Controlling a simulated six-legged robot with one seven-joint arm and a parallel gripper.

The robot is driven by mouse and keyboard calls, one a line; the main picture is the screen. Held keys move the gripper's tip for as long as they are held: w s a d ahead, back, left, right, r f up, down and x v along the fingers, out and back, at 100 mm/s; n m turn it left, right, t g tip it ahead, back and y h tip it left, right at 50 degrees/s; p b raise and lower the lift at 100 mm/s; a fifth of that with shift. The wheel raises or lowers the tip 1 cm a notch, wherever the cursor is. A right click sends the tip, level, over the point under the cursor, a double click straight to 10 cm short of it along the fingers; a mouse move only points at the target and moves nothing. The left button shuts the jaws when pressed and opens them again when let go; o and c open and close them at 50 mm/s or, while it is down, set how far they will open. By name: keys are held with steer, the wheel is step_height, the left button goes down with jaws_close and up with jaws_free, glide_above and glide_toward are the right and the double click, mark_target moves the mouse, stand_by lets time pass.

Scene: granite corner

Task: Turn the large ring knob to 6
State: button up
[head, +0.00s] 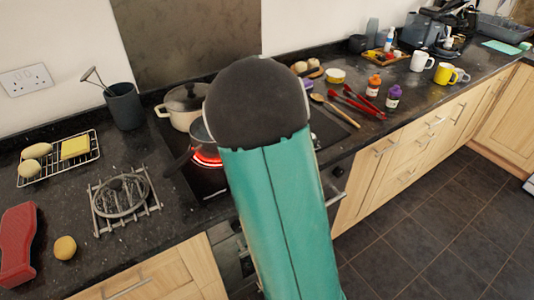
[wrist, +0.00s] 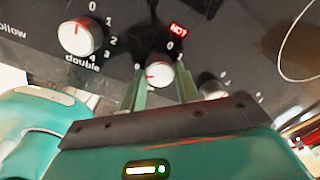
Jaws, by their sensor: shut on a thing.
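In the wrist view, my gripper (wrist: 160,80) has its two green fingers on either side of a white round knob (wrist: 162,72) on the black hob panel, shut on it. A red mark on this knob points left in the picture, and a 0 is printed above it. A red HOT light (wrist: 178,29) glows above the knob. In the head view, a hob zone glows red (head: 208,158) beneath a dark pan (head: 201,134). My arm hides the knobs and my gripper there.
Another white knob (wrist: 80,37), marked 0 to 4 and "double", sits to the left in the wrist view. A third knob (wrist: 213,86) is partly hidden to the right. A cream pot (head: 184,106) stands behind the pan. A trivet (head: 125,199) lies left of the hob.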

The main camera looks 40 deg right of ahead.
stand_by(0.3)
steer(key=o, duration=1)
steer(key=shift+c, duration=0.2)
steer(key=shift+r, duration=0.15)
step_height(320, 180, up, 14)
steer(key=shift+s+a+f, duration=0.2)
steer(key=shift+a, duration=0.05)
